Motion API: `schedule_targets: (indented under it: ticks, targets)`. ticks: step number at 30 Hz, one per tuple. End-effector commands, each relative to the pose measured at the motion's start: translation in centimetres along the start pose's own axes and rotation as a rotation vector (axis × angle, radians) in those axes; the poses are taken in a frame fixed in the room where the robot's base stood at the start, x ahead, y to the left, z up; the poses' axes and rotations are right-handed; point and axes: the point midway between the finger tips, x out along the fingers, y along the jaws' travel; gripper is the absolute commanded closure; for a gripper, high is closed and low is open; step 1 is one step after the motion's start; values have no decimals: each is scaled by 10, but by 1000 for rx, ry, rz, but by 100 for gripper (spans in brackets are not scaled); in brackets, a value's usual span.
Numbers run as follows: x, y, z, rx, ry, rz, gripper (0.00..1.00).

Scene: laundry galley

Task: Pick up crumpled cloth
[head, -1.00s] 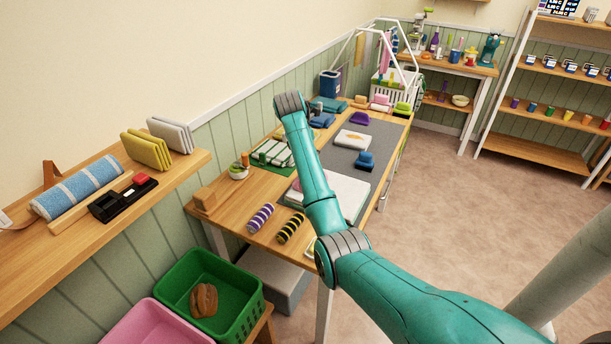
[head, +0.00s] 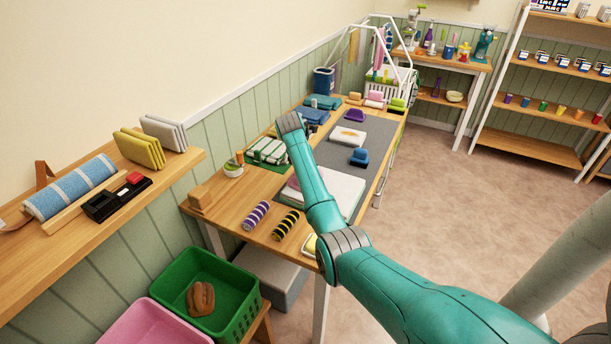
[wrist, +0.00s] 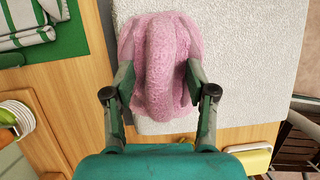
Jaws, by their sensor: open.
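The crumpled cloth (wrist: 158,62) is pink and fuzzy, bunched into a ridge, and lies on a white textured pad (wrist: 240,60) in the wrist view. My gripper (wrist: 157,78) is open, with one finger on each side of the cloth's ridge. I cannot tell whether the fingers touch it. In the head view a little of the pink cloth (head: 293,183) shows beside my arm on the white pad (head: 337,190). My gripper is hidden behind my arm there.
A green mat with a striped cloth (head: 267,151) and a small bowl (head: 233,170) lie left of the pad. Two striped rolls (head: 270,219) lie in front. A yellow item (wrist: 252,158) lies near the pad's edge. Green (head: 235,310) and pink bins stand below.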

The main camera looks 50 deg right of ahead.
Motion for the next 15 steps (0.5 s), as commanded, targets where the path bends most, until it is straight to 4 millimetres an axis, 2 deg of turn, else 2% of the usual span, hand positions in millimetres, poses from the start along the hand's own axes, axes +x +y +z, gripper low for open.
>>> schedule_targets:
  ticks: [12, 13, 15]
  targets:
    - [1, 0, -1, 0, 0, 0, 44]
    - [2, 0, -1, 0, 0, 0, 46]
    - [1, 0, -1, 0, 0, 0, 64]
